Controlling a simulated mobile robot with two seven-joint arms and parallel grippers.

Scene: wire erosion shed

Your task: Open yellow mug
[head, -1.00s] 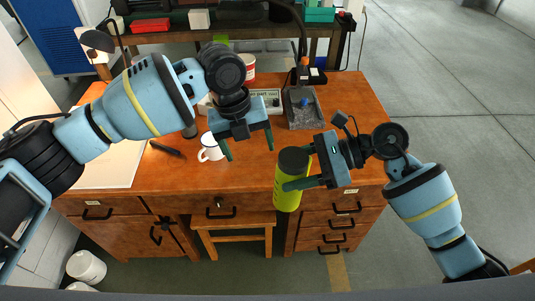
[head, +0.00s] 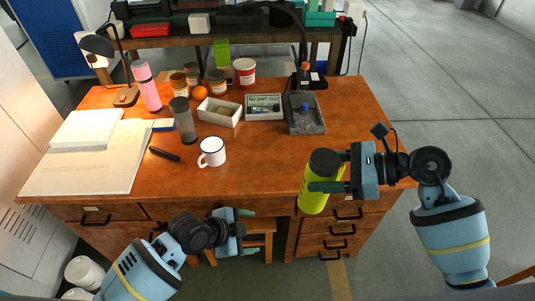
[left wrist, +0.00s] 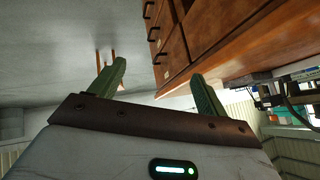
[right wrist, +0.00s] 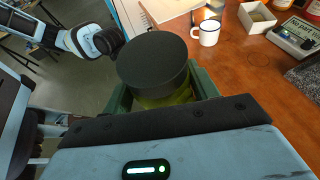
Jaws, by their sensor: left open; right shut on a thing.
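The yellow mug (head: 313,201) is a tall yellow-green travel mug with a black lid (head: 325,161), which is on it. My right gripper (head: 326,180) is shut around the mug's body below the lid and holds it at the desk's front edge. In the right wrist view, the lid (right wrist: 152,60) faces the camera and a strip of yellow body (right wrist: 166,98) shows between the fingers. My left gripper (head: 252,232) is open and empty, low in front of the desk, left of the mug. Its spread fingers (left wrist: 160,75) show nothing between them.
The wooden desk (head: 255,180) holds a white enamel mug (head: 211,152), a grey tumbler (head: 183,122), a pink bottle (head: 147,87), a white box (head: 219,112) and a grey tray (head: 305,115). A stool (head: 262,225) stands under the desk front. The desktop's front middle is clear.

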